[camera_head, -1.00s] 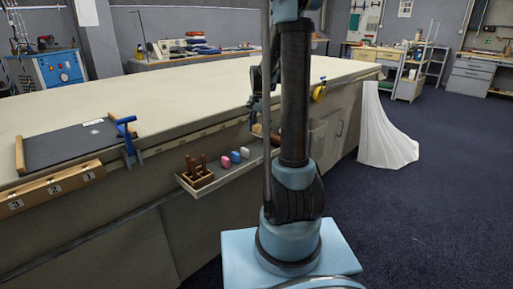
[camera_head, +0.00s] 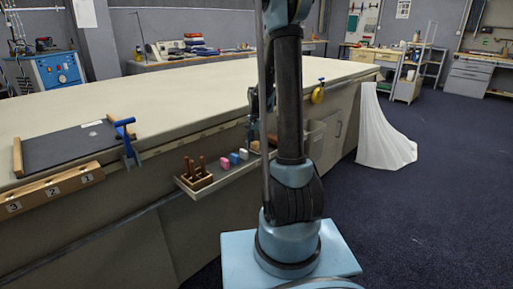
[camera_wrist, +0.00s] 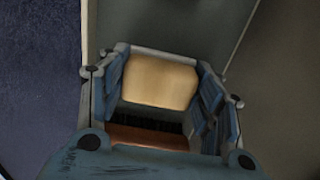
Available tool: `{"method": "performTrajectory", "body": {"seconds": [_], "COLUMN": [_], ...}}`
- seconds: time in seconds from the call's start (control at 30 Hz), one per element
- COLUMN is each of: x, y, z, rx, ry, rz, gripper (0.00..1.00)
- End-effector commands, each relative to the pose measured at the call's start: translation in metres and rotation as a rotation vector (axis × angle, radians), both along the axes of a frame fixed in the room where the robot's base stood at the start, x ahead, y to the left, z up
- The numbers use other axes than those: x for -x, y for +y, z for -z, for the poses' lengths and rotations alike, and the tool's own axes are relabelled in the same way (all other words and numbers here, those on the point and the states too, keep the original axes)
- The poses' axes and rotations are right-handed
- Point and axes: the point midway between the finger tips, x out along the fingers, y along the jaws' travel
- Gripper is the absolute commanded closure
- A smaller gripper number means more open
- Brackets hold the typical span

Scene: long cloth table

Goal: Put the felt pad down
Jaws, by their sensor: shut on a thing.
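In the wrist view, a tan block with rounded corners, which I take to be the felt pad (camera_wrist: 160,80), sits between the two blue-padded fingers of my gripper (camera_wrist: 160,92). The gripper is shut on it. A brown strip with a dark bristle-like edge shows at its near side; I cannot tell whether it is part of the pad. In the head view, my gripper (camera_head: 254,132) is low at the table's front side, over the right part of the narrow tray (camera_head: 213,184). My arm hides much of it there. I cannot tell whether the pad touches the tray.
The tray carries a wooden holder (camera_head: 196,178) with brown-handled tools, and pink (camera_head: 225,163), blue (camera_head: 234,158) and white (camera_head: 244,154) blocks. The long table (camera_head: 190,100) is mostly clear. A blue clamp (camera_head: 126,140) and a yellow roll (camera_head: 317,95) are at its edge.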

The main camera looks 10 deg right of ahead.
Motion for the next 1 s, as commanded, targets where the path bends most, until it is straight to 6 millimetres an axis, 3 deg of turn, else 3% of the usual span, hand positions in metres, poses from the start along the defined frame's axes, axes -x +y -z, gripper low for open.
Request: {"method": "performTrajectory", "body": {"seconds": [0.1, 0.13, 0.2, 0.23, 0.67, 1.0], "x": [0.000, 0.000, 0.000, 0.000, 0.000, 0.000], "y": [0.000, 0.000, 0.000, 0.000, 0.000, -0.001], "z": [0.001, 0.002, 0.001, 0.001, -0.002, -0.046], "rx": [0.000, 0.000, 0.000, 0.000, 0.000, 0.000], "ry": [0.000, 0.000, 0.000, 0.000, 0.000, 0.000], "rz": [0.000, 0.000, 0.000, 0.000, 0.001, 0.001], "gripper": [0.71, 0.38, 0.22, 0.20, 0.20, 0.20]}}
